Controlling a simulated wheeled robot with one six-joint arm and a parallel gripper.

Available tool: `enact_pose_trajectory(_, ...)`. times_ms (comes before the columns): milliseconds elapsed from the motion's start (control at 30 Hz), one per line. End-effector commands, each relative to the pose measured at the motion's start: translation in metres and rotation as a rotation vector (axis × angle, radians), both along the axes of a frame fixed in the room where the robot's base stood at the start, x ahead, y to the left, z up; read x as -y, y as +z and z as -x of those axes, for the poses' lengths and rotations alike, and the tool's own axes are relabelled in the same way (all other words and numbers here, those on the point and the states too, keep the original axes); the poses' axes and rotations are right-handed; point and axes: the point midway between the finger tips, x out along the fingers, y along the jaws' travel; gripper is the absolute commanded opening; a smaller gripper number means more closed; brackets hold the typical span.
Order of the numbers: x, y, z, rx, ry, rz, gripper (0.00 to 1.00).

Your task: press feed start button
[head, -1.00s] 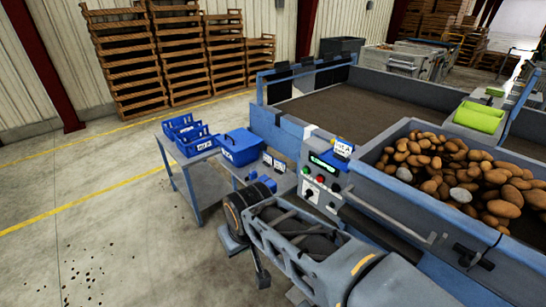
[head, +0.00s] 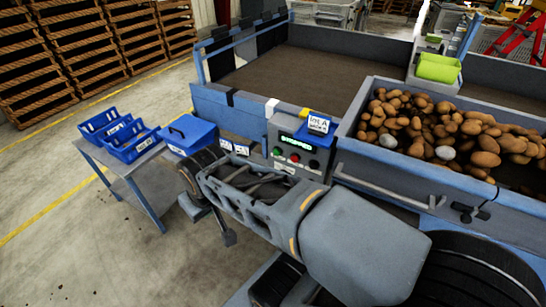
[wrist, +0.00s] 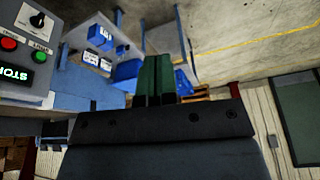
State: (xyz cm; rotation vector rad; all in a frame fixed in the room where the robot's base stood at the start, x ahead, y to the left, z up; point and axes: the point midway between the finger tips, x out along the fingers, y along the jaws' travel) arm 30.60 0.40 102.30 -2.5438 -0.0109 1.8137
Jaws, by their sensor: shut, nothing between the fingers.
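The grey control panel (head: 274,131) stands on the grader's near side, its green display (head: 294,138) reading "STOPPED". A green button (head: 277,151) sits at the panel's left, with a red button (head: 294,158) to its right. The wrist view shows the panel upside down at its left edge, with the green button (wrist: 39,57), the red button (wrist: 9,44) and a black knob (wrist: 37,20). My gripper (wrist: 158,58) is shut and empty, its dark green fingers together, to the right of the panel and apart from it. In the head view my arm hides the fingers.
A blue lidded box (head: 188,135) and blue crates (head: 130,140) are on a grey side table (head: 125,170) left of the panel. A blue lot tag box (head: 317,124) sits atop the panel. A potato-filled bin (head: 385,165) and its rail are to the right. Concrete floor is open at left.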

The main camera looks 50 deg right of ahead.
Motion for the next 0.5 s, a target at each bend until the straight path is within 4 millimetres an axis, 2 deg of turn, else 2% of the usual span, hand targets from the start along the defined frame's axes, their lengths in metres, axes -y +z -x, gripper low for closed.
enact_pose_trajectory(67, -0.003, -0.015, -0.013, 0.044, -0.043, -0.039, 0.00)
enact_pose_trajectory(167, -0.005, -0.038, -0.047, 0.164, -0.168, -0.140, 0.00)
enact_pose_trajectory(267, 0.003, -0.064, -0.095, 0.343, -0.381, -0.286, 0.00)
enact_pose_trajectory(300, 0.011, -0.074, -0.116, 0.428, -0.487, -0.351, 0.00)
enact_pose_trajectory(367, 0.029, -0.089, -0.144, 0.559, -0.657, -0.442, 0.00)
enact_pose_trajectory(400, 0.045, -0.097, -0.161, 0.650, -0.773, -0.495, 0.00)
enact_pose_trajectory(467, 0.073, -0.111, -0.179, 0.787, -0.946, -0.566, 0.00)
enact_pose_trajectory(500, 0.093, -0.121, -0.188, 0.879, -1.059, -0.603, 0.00)
